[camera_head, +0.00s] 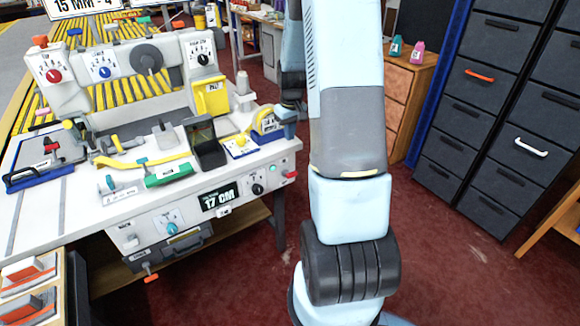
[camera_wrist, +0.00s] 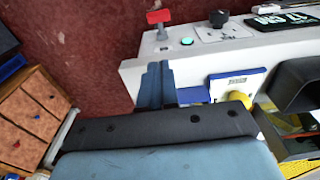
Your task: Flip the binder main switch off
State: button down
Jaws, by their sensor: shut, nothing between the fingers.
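The binder (camera_head: 140,75) stands on a white bench in the head view. On the bench front's right end are a small red handle (camera_head: 289,175), a green lamp (camera_head: 272,168) and a black knob (camera_head: 257,188). The red handle (camera_wrist: 158,17) is T-shaped in the wrist view, beside the green lamp (camera_wrist: 187,41) and black knob (camera_wrist: 218,18). I cannot read a label naming the main switch. My gripper (camera_wrist: 155,75) is shut and empty at the bench's right edge, apart from the red handle. In the head view, my gripper (camera_head: 284,124) is partly hidden by my arm.
A blue tape holder (camera_head: 267,122), a white-and-yellow block (camera_head: 240,146) and a black bin (camera_head: 206,148) stand close to my gripper. A display (camera_head: 220,197) reads 17 CM. Wooden drawers (camera_head: 402,95) and dark cabinets (camera_head: 490,110) stand right. Red floor (camera_head: 440,250) is open between.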

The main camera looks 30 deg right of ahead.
jog(key=shift+f, duration=0.15)
send_over(289, 174)
jog(key=w+d, duration=0.1)
jog(key=w, duration=0.2)
jog(key=f, duration=0.9)
jog(key=shift+s+d+f, duration=0.2)
jog(key=shift+s, duration=0.05)
jog(key=f, duration=0.1)
jog(key=s+f, duration=0.1)
jog(key=shift+s+f, duration=0.2)
jog(key=shift+f, duration=0.2)
jog(key=shift+s+f, duration=0.25)
jog(key=shift+f, duration=0.25)
